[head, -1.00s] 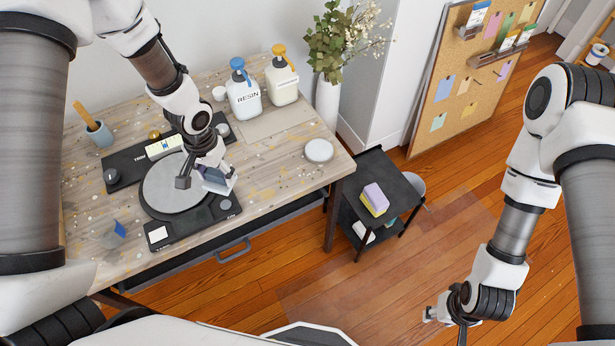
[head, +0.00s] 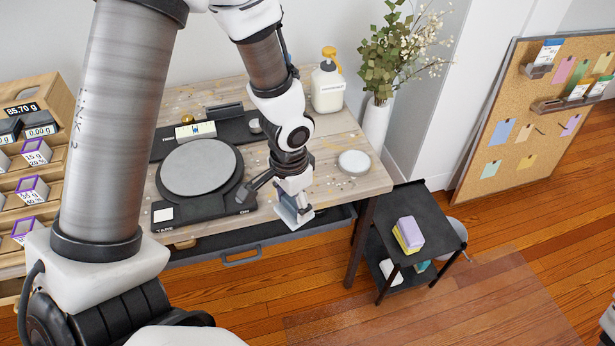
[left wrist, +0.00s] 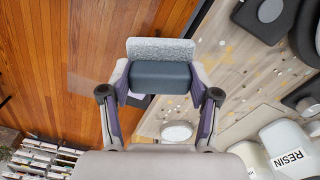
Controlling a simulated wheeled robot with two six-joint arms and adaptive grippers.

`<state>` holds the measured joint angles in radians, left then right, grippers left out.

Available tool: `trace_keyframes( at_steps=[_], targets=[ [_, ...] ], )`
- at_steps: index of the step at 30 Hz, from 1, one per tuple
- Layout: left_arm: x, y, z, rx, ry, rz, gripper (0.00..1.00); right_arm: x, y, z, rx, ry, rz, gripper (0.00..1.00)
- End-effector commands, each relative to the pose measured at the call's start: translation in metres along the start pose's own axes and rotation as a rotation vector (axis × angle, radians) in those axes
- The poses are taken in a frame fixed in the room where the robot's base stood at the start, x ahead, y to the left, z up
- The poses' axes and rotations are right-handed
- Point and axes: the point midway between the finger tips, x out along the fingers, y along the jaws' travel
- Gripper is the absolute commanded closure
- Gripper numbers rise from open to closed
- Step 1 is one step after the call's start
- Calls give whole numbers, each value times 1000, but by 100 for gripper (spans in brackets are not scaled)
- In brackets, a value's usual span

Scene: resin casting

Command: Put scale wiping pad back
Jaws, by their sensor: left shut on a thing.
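My left gripper (head: 289,203) is shut on the wiping pad (head: 295,214), a dark blue-grey block with a pale rough face. In the left wrist view the pad (left wrist: 161,77) sits between both fingers. In the head view it is to the right of the black scale (head: 223,198) with its round grey plate (head: 199,167), over the table's front edge. The pad hangs clear of the scale. My right gripper is out of view.
A small black side cart (head: 437,207) with a purple and yellow sponge (head: 408,234) on top stands right of the table (head: 340,188). A white round lid or dish (head: 354,162) lies near the table's right end. A drawer (head: 262,245) is under the table.

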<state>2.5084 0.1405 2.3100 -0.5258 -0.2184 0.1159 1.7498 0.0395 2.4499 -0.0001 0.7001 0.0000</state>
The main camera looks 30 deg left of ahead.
Motion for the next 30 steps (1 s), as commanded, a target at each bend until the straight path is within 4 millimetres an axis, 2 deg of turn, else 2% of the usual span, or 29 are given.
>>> trace_keyframes(
  at_steps=[8,12,15,19,25,30],
  targets=[
    [3,-54,-58,-6,1,1,82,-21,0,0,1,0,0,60],
    [9,-84,-90,-6,2,-1,82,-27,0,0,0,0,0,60],
    [12,-99,-106,-4,1,-1,82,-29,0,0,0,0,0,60],
    [19,-106,-113,-1,-1,0,82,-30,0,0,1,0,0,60],
    [48,-105,-112,-2,-2,1,82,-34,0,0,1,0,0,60],
    [49,-105,-112,-2,1,0,82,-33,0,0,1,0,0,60]
  ],
)
